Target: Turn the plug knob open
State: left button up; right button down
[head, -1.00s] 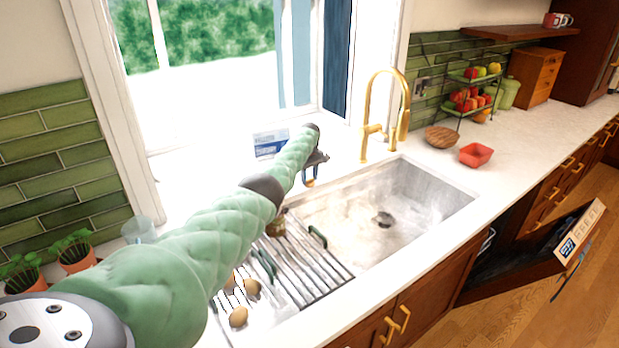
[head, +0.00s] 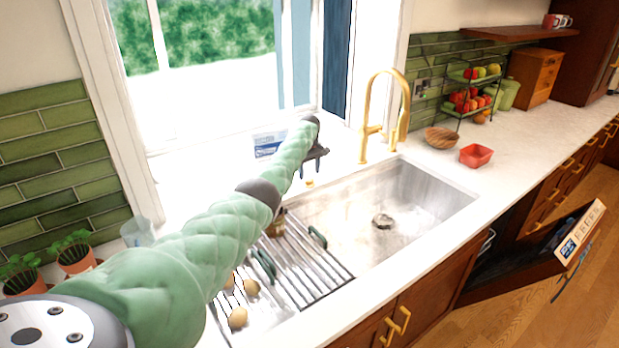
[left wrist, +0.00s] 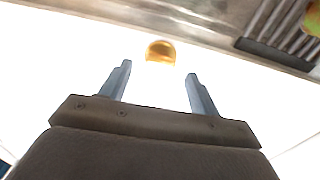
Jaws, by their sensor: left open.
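The plug knob (head: 310,183) is a small gold knob on the white counter behind the sink (head: 430,190). It also shows in the left wrist view (left wrist: 161,51), just beyond the fingertips and roughly midway between them. My left gripper (head: 309,170) hangs just above the knob in the head view. Its two fingers are apart with nothing between them, and they look clear of the knob. The left wrist view shows both fingers (left wrist: 159,73) spread. The drain (head: 382,221) lies in the sink floor. My right gripper is not in view.
A gold faucet (head: 366,115) stands right of my gripper. A blue-and-white box (head: 266,146) stands behind my left arm. A drying rack (head: 305,265) covers the sink's left part. A wooden bowl (head: 441,137) and red dish (head: 476,155) sit to the right.

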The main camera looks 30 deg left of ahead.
pick_arm(q)
notch_tip(320, 180, up, 4)
jog(key=shift+f+b, duration=0.2)
jog(key=shift+b, duration=0.35)
jog(key=shift+r, duration=0.6)
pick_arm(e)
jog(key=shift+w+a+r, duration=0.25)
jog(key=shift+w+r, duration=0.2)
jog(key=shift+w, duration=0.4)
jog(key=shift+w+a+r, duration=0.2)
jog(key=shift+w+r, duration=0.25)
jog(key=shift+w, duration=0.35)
